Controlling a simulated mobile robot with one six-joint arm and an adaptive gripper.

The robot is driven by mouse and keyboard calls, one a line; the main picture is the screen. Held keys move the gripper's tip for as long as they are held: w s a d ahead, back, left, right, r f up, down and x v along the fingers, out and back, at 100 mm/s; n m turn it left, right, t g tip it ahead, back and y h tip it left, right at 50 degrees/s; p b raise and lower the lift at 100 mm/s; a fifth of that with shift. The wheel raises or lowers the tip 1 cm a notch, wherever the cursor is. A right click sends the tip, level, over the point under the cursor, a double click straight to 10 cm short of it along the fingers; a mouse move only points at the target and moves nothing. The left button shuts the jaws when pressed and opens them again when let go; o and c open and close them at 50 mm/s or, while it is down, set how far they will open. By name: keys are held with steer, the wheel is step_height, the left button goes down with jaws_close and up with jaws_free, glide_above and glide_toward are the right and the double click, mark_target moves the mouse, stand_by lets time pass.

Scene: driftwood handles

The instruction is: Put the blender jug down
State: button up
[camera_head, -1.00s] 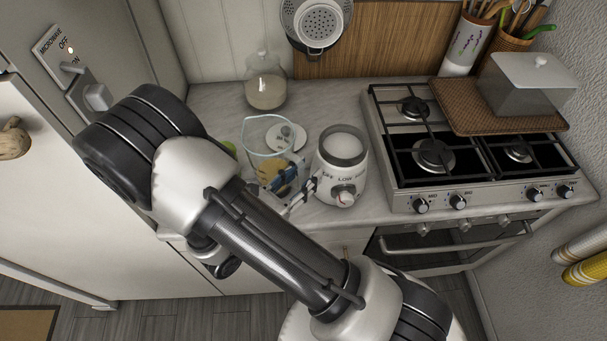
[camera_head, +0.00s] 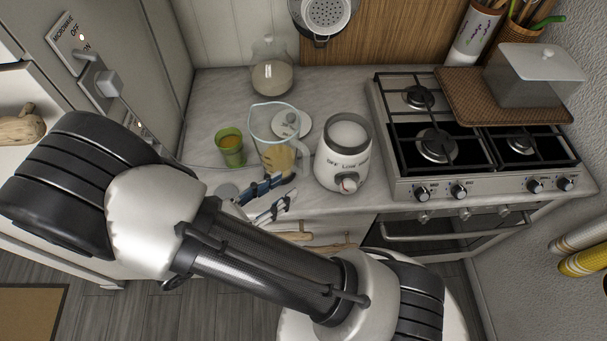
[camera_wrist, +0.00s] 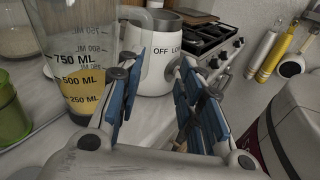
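The blender jug (camera_head: 264,128) is clear with a grey handle and holds some yellow liquid. It stands upright on the counter, left of the white blender base (camera_head: 343,170). In the wrist view the jug (camera_wrist: 75,45), with volume marks, is at the left, and its handle (camera_wrist: 157,55) shows beyond my fingers. My gripper (camera_head: 282,191) is just in front of the jug in the head view. Its blue-padded fingers are apart with nothing held between them, as the wrist view (camera_wrist: 157,88) shows. The jug's base is partly hidden by a finger in the wrist view.
A green cup (camera_head: 230,148) stands left of the jug. A round white lid (camera_head: 302,125) lies behind it, and a glass jar (camera_head: 272,80) stands farther back. The gas stove (camera_head: 480,178) is at the right. Bare counter (camera_head: 345,95) lies behind the base.

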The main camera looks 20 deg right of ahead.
steer(key=s+d+r+m+g+y, duration=0.7)
steer(key=r+m+g+y, duration=0.15)
steer(key=m, duration=0.45)
step_height(320, 180, up, 9)
steer(key=s+m+t+y, duration=0.2)
steer(key=m+t+y, duration=0.5)
steer(key=m, duration=0.1)
steer(key=shift+a+t, duration=0.3)
steer(key=shift+t, duration=0.05)
steer(key=shift+r+y, duration=0.1)
steer(key=shift+y, duration=0.15)
steer(key=shift+f, duration=0.25)
